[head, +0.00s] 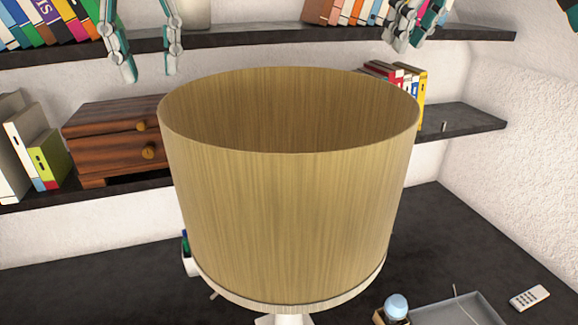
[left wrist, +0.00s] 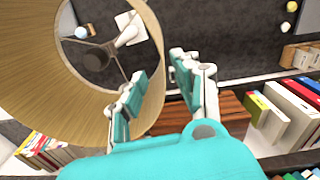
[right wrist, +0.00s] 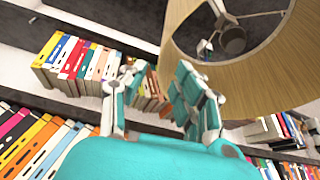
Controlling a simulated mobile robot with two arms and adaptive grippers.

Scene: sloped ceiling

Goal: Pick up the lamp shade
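The lamp shade (head: 285,215) is a large, light wood-grain drum, open at the top, standing upright in the middle of the head view. It also shows in the left wrist view (left wrist: 45,95) and the right wrist view (right wrist: 265,75), with a lamp fitting inside. My left gripper (head: 150,70) is open and empty above the shade's far left side. In the left wrist view its fingers (left wrist: 160,66) overlap the rim on either side, apparently without gripping it. My right gripper (head: 409,42) is open and empty above the far right side. Its fingers (right wrist: 155,72) are beside the shade.
Dark wall shelves (head: 250,35) with books run behind the shade. A wooden drawer box (head: 110,140) stands at left. The dark desk (head: 435,235) holds a grey tray (head: 455,312), a bluish ball (head: 396,306) and a white remote (head: 529,297). The desk at right is mostly clear.

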